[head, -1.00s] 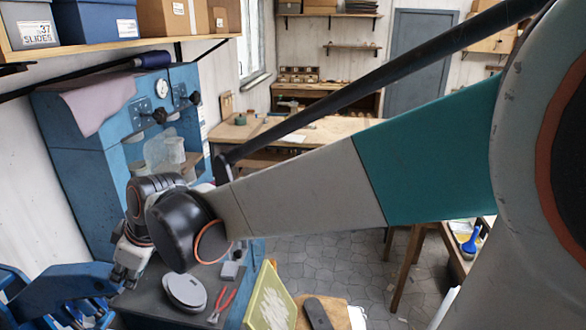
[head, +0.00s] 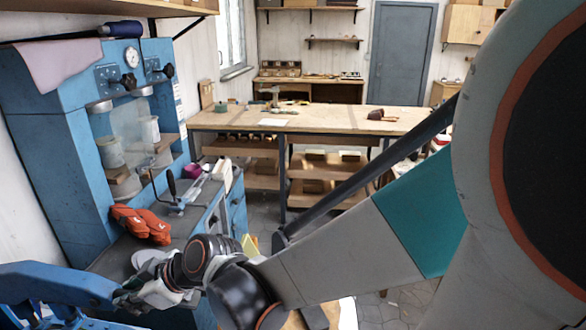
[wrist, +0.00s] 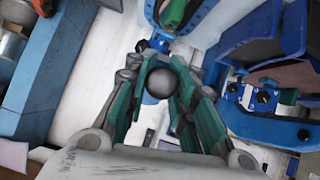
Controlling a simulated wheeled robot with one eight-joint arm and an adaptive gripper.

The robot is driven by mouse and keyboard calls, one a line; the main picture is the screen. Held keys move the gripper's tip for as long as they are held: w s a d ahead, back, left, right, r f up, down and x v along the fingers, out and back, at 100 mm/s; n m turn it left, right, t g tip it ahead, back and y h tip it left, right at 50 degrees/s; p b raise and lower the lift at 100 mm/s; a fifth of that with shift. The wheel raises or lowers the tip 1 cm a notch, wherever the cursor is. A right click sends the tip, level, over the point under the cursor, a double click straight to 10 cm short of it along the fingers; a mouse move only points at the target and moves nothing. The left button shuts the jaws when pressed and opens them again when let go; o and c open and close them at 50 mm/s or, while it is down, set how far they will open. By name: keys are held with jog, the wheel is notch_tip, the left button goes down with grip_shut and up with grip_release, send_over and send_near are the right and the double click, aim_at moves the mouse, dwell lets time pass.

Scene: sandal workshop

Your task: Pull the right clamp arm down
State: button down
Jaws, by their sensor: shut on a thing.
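In the wrist view, my gripper (wrist: 160,75) has its green-and-grey fingers closed around a dark round knob (wrist: 161,84). The knob seems to belong to the right clamp arm, but the fingers hide most of what it joins. In the head view, my gripper (head: 140,294) is at the lower left, beside the end of a blue arm-like part (head: 50,284). The knob cannot be made out there. I cannot tell from the frames how far down the clamp arm is.
A tall blue machine (head: 45,150) with a gauge stands at the left. Orange gloves (head: 143,223) and a crank handle (head: 172,186) are on the dark bench beyond my gripper. Blue fixture parts (wrist: 260,97) lie close right of my fingers. A wooden table (head: 340,118) stands behind.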

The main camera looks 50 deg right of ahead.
jog(key=f+b, duration=0.2)
jog(key=f, duration=0.1)
jog(key=shift+s+d+f+t, duration=0.1)
jog(key=shift+s+f+t, duration=0.05)
jog(key=shift+s+t, duration=0.2)
jog(key=shift+s+f, duration=0.1)
jog(key=c, duration=1.4)
grip_release()
jog(key=shift+w+r, duration=0.2)
